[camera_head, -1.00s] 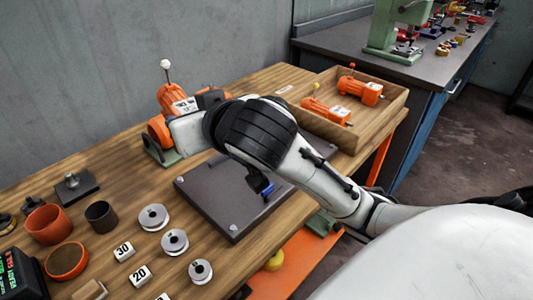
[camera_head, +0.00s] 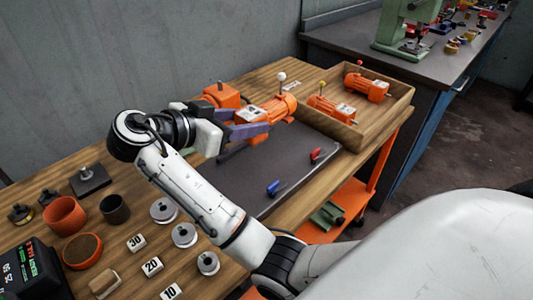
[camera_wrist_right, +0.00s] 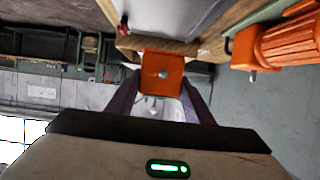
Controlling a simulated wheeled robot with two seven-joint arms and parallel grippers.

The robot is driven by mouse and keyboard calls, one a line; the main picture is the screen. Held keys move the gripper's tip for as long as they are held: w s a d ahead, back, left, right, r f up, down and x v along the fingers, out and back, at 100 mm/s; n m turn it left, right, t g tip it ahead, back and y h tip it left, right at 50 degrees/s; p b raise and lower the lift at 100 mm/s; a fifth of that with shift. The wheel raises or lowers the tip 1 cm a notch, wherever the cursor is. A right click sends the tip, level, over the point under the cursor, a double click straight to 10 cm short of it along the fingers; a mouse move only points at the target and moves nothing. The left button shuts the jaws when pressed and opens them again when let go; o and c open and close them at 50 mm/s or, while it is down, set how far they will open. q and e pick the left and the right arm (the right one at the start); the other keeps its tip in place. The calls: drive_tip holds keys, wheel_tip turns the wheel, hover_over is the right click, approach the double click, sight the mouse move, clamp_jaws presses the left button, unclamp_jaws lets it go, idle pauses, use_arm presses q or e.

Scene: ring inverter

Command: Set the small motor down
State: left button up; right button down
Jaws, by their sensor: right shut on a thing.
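The small motor (camera_head: 284,107) is orange with a white label and a white-ball stalk. My right gripper (camera_head: 250,132) is shut on it, with dark purple fingers along its near side. The motor is over the back edge of the dark plate (camera_head: 232,181), left of the wooden tray. I cannot tell whether it touches anything below. In the right wrist view its orange square end (camera_wrist_right: 162,74) shows between the fingers. My left gripper is not in view.
The wooden tray (camera_head: 341,134) holds two orange motors (camera_head: 367,87). A larger orange machine (camera_head: 221,95) stands behind my gripper, partly hidden. A blue piece (camera_head: 273,188) and a red piece (camera_head: 316,154) lie on the plate. Metal discs (camera_head: 184,235) and cups (camera_head: 65,215) stand at left.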

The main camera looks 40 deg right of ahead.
drive_tip(key=shift+s+a, duration=0.1)
drive_tip(key=shift+f+b, duration=0.3)
drive_tip(key=shift+f, duration=4.45)
drive_tip(key=c, duration=0.9)
unclamp_jaws()
drive_tip(key=shift+s+f, duration=0.1)
drive_tip(key=shift+f, duration=0.1)
drive_tip(key=shift+a+r, duration=0.1)
drive_tip(key=v, duration=0.7)
drive_tip(key=shift+a, duration=0.2)
